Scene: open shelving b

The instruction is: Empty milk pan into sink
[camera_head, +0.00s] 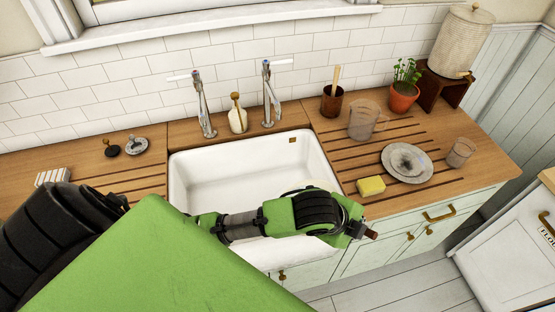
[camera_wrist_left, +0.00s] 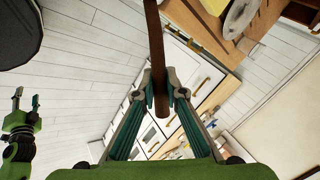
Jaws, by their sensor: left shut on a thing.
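The white sink (camera_head: 225,170) is set into the wooden counter below two taps, and its visible basin looks empty. My left gripper (camera_wrist_left: 163,95) is shut on a long brown handle (camera_wrist_left: 154,40), likely the milk pan's. The handle's end (camera_head: 371,234) sticks out past my left wrist in the head view, in front of the sink's right front edge. A pale rounded rim (camera_head: 318,184) shows just behind my left arm over the sink; I cannot tell surely that it is the pan. The pan's body and contents are otherwise hidden. My right gripper (camera_wrist_left: 27,99) is open and empty at the left of the wrist view.
A yellow sponge (camera_head: 371,186), a plate (camera_head: 407,162), a glass jug (camera_head: 366,120) and a glass (camera_head: 460,152) stand right of the sink. A soap bottle (camera_head: 237,117) stands between the left tap (camera_head: 203,105) and right tap (camera_head: 269,95). Sink plugs (camera_head: 136,146) lie left.

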